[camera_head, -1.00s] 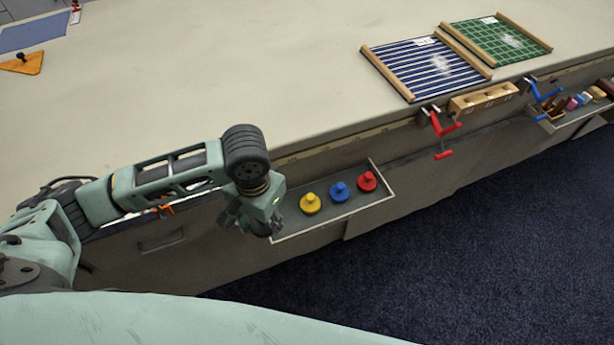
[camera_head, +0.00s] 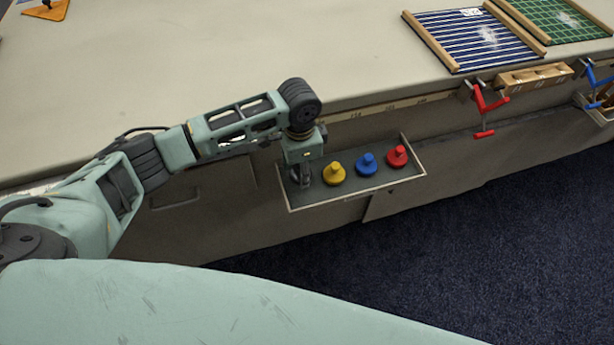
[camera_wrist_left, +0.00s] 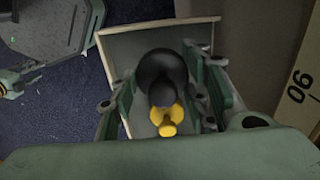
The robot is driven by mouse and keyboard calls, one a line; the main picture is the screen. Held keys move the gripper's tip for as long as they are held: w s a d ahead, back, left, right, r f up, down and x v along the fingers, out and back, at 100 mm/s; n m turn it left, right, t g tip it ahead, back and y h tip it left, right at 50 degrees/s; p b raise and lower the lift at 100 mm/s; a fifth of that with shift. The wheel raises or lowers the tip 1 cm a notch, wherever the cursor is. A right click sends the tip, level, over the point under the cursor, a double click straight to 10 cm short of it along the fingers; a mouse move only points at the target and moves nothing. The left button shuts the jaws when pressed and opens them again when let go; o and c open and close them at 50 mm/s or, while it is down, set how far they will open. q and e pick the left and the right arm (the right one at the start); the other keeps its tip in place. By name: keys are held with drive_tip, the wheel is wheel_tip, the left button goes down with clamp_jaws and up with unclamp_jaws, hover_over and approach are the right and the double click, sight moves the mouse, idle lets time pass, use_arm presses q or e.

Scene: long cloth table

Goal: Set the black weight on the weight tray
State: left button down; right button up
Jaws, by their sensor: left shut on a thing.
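The weight tray (camera_head: 410,178) is a shallow shelf on the table's front side. Yellow (camera_head: 335,175), blue (camera_head: 367,165) and red (camera_head: 397,157) knobbed weights stand on it in a row. My left gripper (camera_head: 302,180) points down at the tray's left end, just left of the yellow weight. In the left wrist view its fingers (camera_wrist_left: 160,97) are shut on the black weight (camera_wrist_left: 160,66), with the yellow weight (camera_wrist_left: 168,124) partly covered by it. In the head view the gripper largely hides the black weight. I cannot tell whether its base touches the tray. My right gripper is not in view.
The cloth table top (camera_head: 230,60) is mostly bare above the tray. A red clamp (camera_head: 487,105) and a wooden block (camera_head: 535,75) are on its edge to the right. Blue striped (camera_head: 475,38) and green (camera_head: 560,20) mats lie at the back right.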

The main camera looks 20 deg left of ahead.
use_arm(q)
drive_tip(key=shift+f, duration=2.05)
drive_tip(key=c, duration=1)
unclamp_jaws()
drive_tip(key=shift+f, duration=0.15)
wheel_tip(320, 180, up, 12)
drive_tip(key=shift+r, duration=0.15)
